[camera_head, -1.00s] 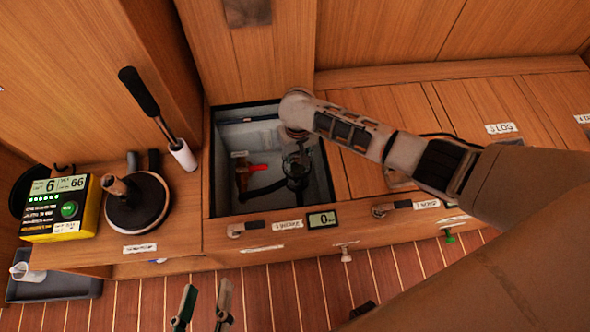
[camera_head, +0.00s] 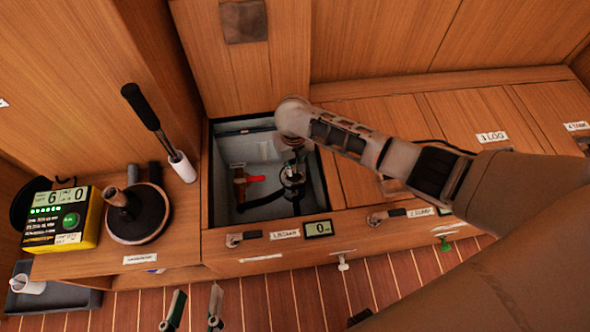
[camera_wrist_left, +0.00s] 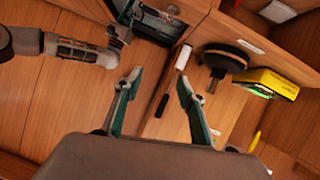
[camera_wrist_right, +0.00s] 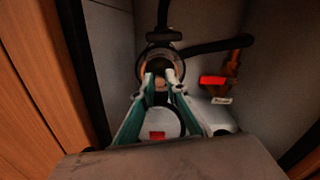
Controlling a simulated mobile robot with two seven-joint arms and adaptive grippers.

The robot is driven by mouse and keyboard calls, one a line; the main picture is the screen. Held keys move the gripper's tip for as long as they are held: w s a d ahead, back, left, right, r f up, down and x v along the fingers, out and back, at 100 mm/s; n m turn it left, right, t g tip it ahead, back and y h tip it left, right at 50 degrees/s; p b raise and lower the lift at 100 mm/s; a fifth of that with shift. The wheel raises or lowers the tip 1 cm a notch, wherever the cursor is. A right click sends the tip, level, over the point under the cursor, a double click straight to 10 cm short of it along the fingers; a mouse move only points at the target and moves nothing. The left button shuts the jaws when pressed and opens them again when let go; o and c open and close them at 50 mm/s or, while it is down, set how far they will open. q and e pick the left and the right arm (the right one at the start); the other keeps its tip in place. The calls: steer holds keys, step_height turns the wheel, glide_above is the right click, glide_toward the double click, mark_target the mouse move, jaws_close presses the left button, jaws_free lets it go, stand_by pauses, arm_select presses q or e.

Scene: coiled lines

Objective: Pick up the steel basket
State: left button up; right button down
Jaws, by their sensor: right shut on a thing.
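The open locker (camera_head: 228,196) holds a round dark strainer housing (camera_head: 293,178) with black hoses. My right gripper (camera_wrist_right: 161,76) reaches down into the locker, and its fingers are shut at the mouth of the housing. The steel basket (camera_wrist_right: 160,87) shows only as a small piece between the fingertips; the rest of it is hidden by the fingers and housing. I cannot tell whether it is clear of the housing. My left gripper (camera_head: 196,294) is open and empty in front of the bench; its spread fingers also show in the left wrist view (camera_wrist_left: 159,78).
A red-handled valve (camera_head: 252,179) sits beside the housing in the locker. Left on the bench are a yellow meter (camera_head: 62,218), a plunger-like tool (camera_head: 138,216) and a black-handled brush (camera_head: 152,120). A grey tray (camera_head: 62,301) lies below. Closed hatches (camera_head: 470,115) extend right.

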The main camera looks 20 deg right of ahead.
steer(key=r, duration=0.2)
steer(key=r+p, duration=0.1)
steer(key=r, duration=0.1)
steer(key=w+r+p, duration=0.1)
steer(key=r, duration=0.1)
arm_select(q)
steer(key=s+a+f+m+g+y+p, duration=0.1)
steer(key=s+a+f+m+y+p, duration=0.1)
steer(key=a+p, duration=0.5)
steer(key=shift+a+f+m+g, duration=0.4)
steer(key=shift+a+f+m, duration=0.15)
steer(key=shift+a, duration=0.2)
arm_select(e)
step_height(320, 180, up, 12)
steer(key=shift+s+r, duration=0.15)
steer(key=shift+s, duration=0.3)
arm_select(q)
steer(key=shift+r, duration=0.1)
steer(key=shift+w+r+p, duration=0.3)
steer(key=shift+r+p, duration=0.15)
steer(key=shift+r, duration=0.05)
